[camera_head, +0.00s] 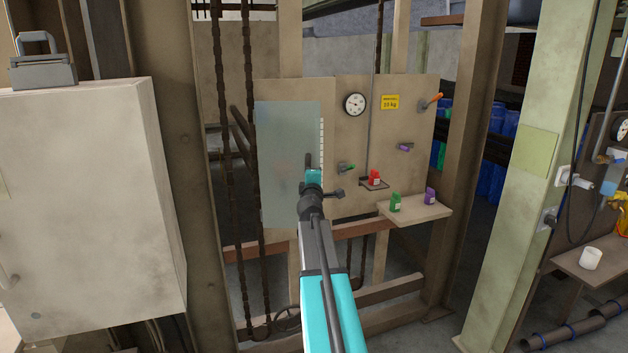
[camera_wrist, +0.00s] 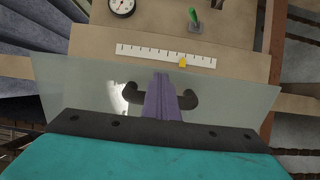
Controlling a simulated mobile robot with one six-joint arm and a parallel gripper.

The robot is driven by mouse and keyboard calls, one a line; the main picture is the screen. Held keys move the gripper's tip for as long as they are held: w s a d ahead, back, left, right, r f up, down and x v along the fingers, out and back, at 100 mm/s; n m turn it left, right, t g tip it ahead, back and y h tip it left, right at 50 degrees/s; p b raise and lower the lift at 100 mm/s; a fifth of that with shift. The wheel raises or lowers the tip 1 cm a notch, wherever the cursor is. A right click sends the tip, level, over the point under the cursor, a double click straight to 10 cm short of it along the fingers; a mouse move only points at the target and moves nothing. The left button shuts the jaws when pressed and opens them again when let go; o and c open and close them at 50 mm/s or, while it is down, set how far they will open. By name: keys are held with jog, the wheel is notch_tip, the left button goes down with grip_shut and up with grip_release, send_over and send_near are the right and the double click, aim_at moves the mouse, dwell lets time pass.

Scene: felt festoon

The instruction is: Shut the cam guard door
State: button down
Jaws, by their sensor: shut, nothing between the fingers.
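The cam guard door appears to be the translucent grey-green panel (camera_head: 285,140) over the left part of the beige board. It also shows across the wrist view (camera_wrist: 75,90). Its edge lies close to a white tick scale (camera_wrist: 150,52) with a yellow pointer. My gripper (camera_head: 309,158) is in front of the panel's right part. In the wrist view, its fingers (camera_wrist: 162,97) are together and empty over the panel. A dark curved shape (camera_wrist: 190,99), perhaps a handle, shows on both sides of them. I cannot tell whether they touch it, or how far the door stands open.
The board (camera_head: 355,130) carries a dial (camera_head: 354,104), an orange lever (camera_head: 431,101) and a green lever (camera_head: 346,168). A red block (camera_head: 374,177) sits on a small ledge. A shelf (camera_head: 420,213) holds green and purple blocks. A pale cabinet (camera_head: 85,210) stands left.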

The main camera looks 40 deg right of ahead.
jog(key=shift+x, duration=2.15)
jog(key=shift+d, duration=0.1)
jog(key=s+a, duration=0.3)
jog(key=s, duration=0.9)
jog(key=shift+s+a+p, duration=0.25)
jog(key=shift+s+p, duration=0.15)
jog(key=shift+p, duration=0.05)
jog(key=shift+f, duration=0.15)
